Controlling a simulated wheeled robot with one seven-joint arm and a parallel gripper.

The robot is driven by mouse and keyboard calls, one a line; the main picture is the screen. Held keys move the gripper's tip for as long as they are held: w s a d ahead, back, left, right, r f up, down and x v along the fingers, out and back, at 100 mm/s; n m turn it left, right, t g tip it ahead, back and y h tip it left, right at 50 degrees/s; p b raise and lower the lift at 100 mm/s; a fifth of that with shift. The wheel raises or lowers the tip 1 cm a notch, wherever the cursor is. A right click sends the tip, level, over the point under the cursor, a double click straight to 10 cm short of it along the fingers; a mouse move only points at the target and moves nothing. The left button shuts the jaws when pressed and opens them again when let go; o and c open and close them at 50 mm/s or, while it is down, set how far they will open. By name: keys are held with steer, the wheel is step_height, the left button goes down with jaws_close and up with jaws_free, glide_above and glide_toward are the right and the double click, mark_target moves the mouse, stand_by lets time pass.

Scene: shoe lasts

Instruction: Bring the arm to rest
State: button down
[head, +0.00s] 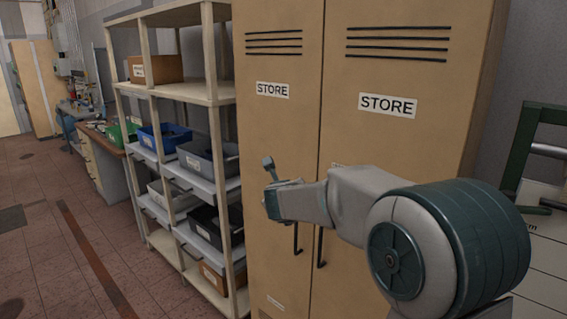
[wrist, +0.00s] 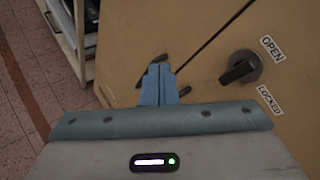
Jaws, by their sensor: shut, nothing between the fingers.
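My arm reaches out from the lower right in the head view, in front of a tan cabinet (head: 285,130) with two doors. My gripper shows in the wrist view (wrist: 158,72), its two blue fingers together and nothing between them. In the head view the arm's end is before the cabinet's left door, and the fingers cannot be made out clearly. In the wrist view the cabinet front fills most of the background, with a dark knob (wrist: 240,68) to the right of the fingers, between the labels OPEN and LOCKED. I cannot tell how far the fingertips are from the door.
Two dark door handles (head: 297,238) hang below the arm. An open shelf rack (head: 152,120) with several bins stands left of the cabinet. A workbench (head: 103,150) is farther left. A green-framed thing (head: 520,150) stands at the right. The tiled floor (head: 50,230) at left is clear.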

steer(key=s+d+r+n+g+y, duration=0.1)
steer(key=s+n+g+y, duration=0.1)
steer(key=s+n, duration=0.65)
steer(key=s+d+n+g+y, duration=0.1)
steer(key=s+n+y, duration=0.2)
steer(key=s+n, duration=0.6)
steer(key=s+d+f+n+g+h, duration=0.1)
steer(key=s+d+f+n+g, duration=0.1)
steer(key=s, duration=0.5)
steer(key=s+d+f+n+g+h, duration=0.2)
steer(key=s+d+f+n, duration=0.2)
steer(key=s+d+n, duration=0.2)
steer(key=s+d+f+n+g+h, duration=0.1)
steer(key=s+d+f+n+g, duration=0.1)
steer(key=s+n, duration=0.3)
steer(key=s+d+f, duration=0.1)
steer(key=s, duration=0.1)
steer(key=shift+s+d+f, duration=0.15)
steer(key=shift+s+d, duration=0.15)
steer(key=shift+d, duration=0.1)
